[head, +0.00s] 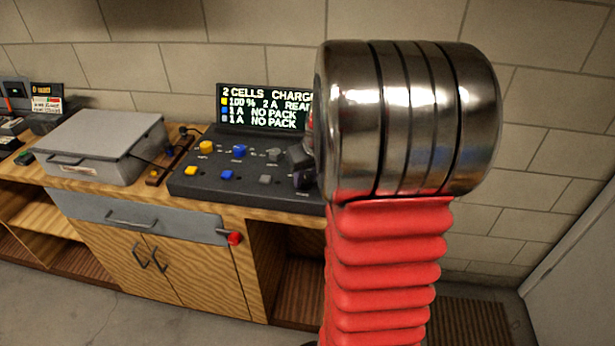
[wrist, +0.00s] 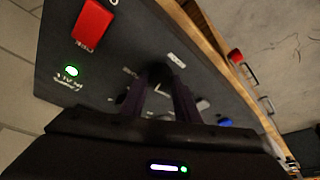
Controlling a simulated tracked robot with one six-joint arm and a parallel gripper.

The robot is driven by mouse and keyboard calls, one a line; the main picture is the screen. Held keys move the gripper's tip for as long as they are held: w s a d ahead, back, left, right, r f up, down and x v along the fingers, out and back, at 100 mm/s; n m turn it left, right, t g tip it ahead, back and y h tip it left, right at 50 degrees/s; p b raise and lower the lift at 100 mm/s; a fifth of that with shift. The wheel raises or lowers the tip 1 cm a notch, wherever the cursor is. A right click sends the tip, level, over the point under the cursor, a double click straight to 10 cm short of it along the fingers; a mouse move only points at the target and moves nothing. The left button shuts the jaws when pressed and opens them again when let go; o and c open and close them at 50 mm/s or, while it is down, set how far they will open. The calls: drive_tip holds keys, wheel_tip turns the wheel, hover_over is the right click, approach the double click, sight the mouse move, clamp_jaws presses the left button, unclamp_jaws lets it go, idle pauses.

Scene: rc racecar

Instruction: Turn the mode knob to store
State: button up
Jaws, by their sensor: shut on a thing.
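The dark control panel (head: 215,181) sits on the wooden bench, with a screen (head: 262,105) behind it. The screen reads "2 CELLS CHARG", its right end hidden by my arm. My gripper (wrist: 160,84) is shut on a dark round knob (wrist: 159,72), which appears to be the mode knob; its pointer and labels are too dark and blurred to read. In the head view my gripper (head: 303,168) is at the panel's right part, mostly hidden behind my arm's metal joint. The panel (wrist: 60,40) also shows in the wrist view.
The wrist view shows a red block-like switch (wrist: 92,22) and a lit green light (wrist: 72,70) on the panel. Yellow (head: 206,147) and blue (head: 240,151) knobs stand on its left. A grey lidded case (head: 95,140) lies left of the panel.

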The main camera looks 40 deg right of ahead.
idle(0.4)
drive_tip(key=shift+a+m+h, duration=0.1)
drive_tip(key=shift+m+h, duration=0.3)
drive_tip(key=shift+m, duration=0.3)
drive_tip(key=shift+w+a+m+g+h, duration=0.15)
drive_tip(key=shift+m+g+h, duration=0.15)
drive_tip(key=shift+m, duration=1)
drive_tip(key=shift+w+m+g+h, duration=0.1)
drive_tip(key=shift+m+g+h, duration=0.45)
drive_tip(key=shift+m, duration=1.35)
drive_tip(key=shift+a, duration=0.1)
drive_tip(key=o, duration=1.1)
drive_tip(key=shift+c, duration=0.2)
